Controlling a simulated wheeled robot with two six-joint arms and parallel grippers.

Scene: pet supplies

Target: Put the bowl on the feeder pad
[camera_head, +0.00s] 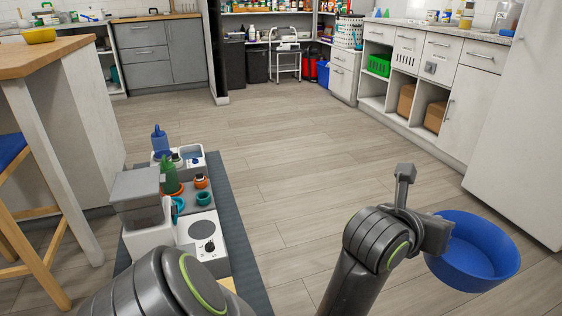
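A blue bowl (474,258) is at the right, tilted with its open side toward me. My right gripper (438,236) is at the bowl's left rim and appears shut on it, holding it above the floor. The fingertips are partly hidden by the bowl. The feeder pad seems to be the long dark grey-blue mat (244,250) on the floor at the left, well to the left of the bowl. My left arm shows at the bottom left and covers the near part of the mat. The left gripper itself is not in view.
A grey-topped feeder (139,199), a white unit with a dial (205,239), small teal and orange pots and a blue bottle (160,141) crowd the mat. A wooden-topped counter (62,95) and stool flank it. The middle floor is clear. White cabinets (463,120) stand at right.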

